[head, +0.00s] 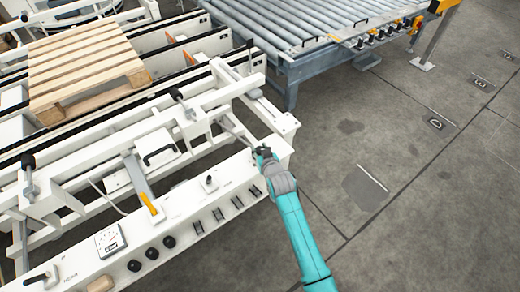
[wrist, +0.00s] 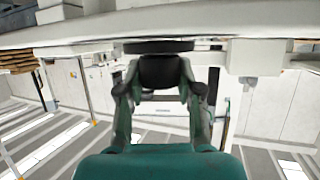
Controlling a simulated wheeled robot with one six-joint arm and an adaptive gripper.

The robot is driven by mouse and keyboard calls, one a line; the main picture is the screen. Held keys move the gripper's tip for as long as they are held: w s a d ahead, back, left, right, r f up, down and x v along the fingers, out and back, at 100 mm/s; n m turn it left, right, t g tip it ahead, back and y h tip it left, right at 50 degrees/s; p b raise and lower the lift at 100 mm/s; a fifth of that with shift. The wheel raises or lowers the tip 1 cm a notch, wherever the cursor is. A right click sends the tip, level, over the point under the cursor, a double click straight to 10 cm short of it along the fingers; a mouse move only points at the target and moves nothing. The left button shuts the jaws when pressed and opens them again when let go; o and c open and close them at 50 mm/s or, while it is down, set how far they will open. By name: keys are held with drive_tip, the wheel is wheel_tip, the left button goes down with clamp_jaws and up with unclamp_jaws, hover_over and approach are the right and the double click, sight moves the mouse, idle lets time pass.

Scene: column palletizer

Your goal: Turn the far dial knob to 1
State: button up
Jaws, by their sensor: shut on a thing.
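My gripper (head: 264,155) is at the far right end of the white control panel (head: 190,221). In the wrist view its two fingers (wrist: 160,88) are closed on both sides of a round black knob (wrist: 162,71). The knob sits against the underside of a pale panel edge in that view. In the head view the gripper hides most of this knob. The dial's numbers and pointer cannot be read in either view.
The panel also carries a small black-handled switch (head: 209,183), a row of dark slots, round black knobs (head: 169,242) and a square gauge (head: 110,240). A wooden pallet (head: 85,70) lies on the conveyor behind. Open concrete floor (head: 400,190) is to the right.

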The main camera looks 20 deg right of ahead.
drive_tip(key=shift+d+n+g+y, duration=0.1)
drive_tip(key=shift+n+g+y, duration=0.4)
drive_tip(key=shift+n+y, duration=1.75)
drive_tip(key=shift+n+g+y, duration=0.4)
drive_tip(key=shift+n+y, duration=0.25)
drive_tip(key=shift+y, duration=0.4)
drive_tip(key=shift+n+y, duration=0.3)
drive_tip(key=o, duration=1.2)
drive_tip(key=shift+c, duration=0.2)
drive_tip(key=v, duration=1.1)
drive_tip(key=shift+s+r, duration=0.3)
drive_tip(key=shift+d, duration=0.1)
